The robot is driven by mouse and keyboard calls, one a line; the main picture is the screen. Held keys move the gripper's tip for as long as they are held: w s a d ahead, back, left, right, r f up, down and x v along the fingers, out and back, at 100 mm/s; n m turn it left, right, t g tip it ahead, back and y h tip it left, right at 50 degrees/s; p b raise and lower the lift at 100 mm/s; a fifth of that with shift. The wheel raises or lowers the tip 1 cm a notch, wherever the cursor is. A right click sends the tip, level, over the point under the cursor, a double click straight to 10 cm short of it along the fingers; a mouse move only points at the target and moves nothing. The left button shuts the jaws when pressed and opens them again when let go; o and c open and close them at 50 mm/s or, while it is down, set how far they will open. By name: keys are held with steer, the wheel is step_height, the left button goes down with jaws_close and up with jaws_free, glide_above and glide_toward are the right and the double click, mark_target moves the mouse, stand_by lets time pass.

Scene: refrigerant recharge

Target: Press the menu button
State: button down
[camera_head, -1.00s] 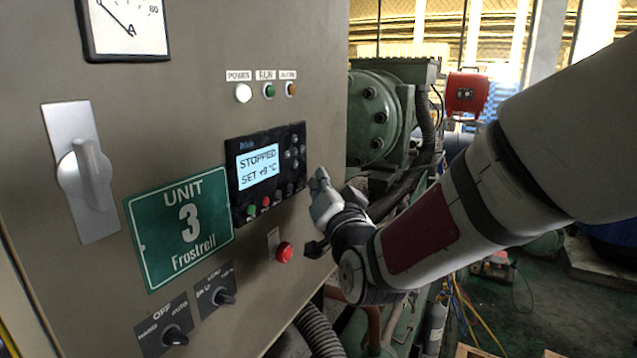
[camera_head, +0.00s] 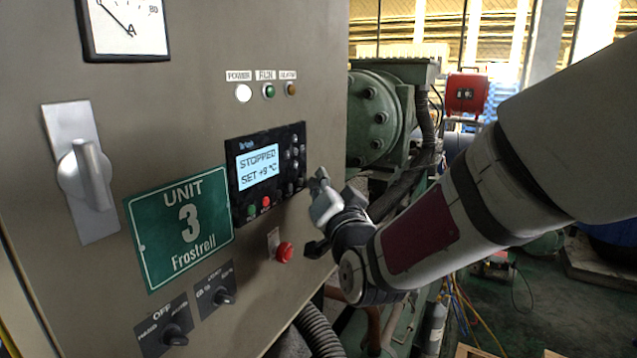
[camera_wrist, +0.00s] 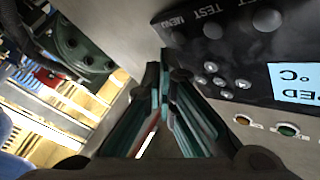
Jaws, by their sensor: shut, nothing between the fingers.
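The dark controller panel (camera_head: 241,200) is on the cabinet front, with a lit display (camera_head: 258,168) reading "STOPPED SET +9 °C". In the wrist view the controller (camera_wrist: 228,52) appears upside down. Its menu button (camera_wrist: 177,38), a dark round button by the MENU label, is just beyond the fingertips and partly hard to make out. A test button (camera_wrist: 213,30) is beside it. My gripper (camera_head: 318,180) is shut and empty, just right of the controller's lower right corner. In the wrist view my gripper (camera_wrist: 163,68) points toward the menu button; I cannot tell whether it touches.
A red push button (camera_head: 284,252) is below the controller. Indicator lamps (camera_head: 269,90) are above it, and rotary switches (camera_head: 174,336) are lower left. A green "UNIT 3" plate (camera_head: 180,225) is to the left. Green machinery (camera_head: 378,118) stands behind my gripper.

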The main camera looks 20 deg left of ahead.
steer(key=shift+a, duration=0.1)
steer(key=shift+a, duration=0.35)
steer(key=shift+a, duration=0.35)
stand_by(0.5)
steer(key=shift+d, duration=0.15)
stand_by(0.3)
steer(key=shift+d+b, duration=0.3)
steer(key=shift+d, duration=0.3)
steer(key=shift+s+d, duration=0.2)
steer(key=shift+d, duration=2.35)
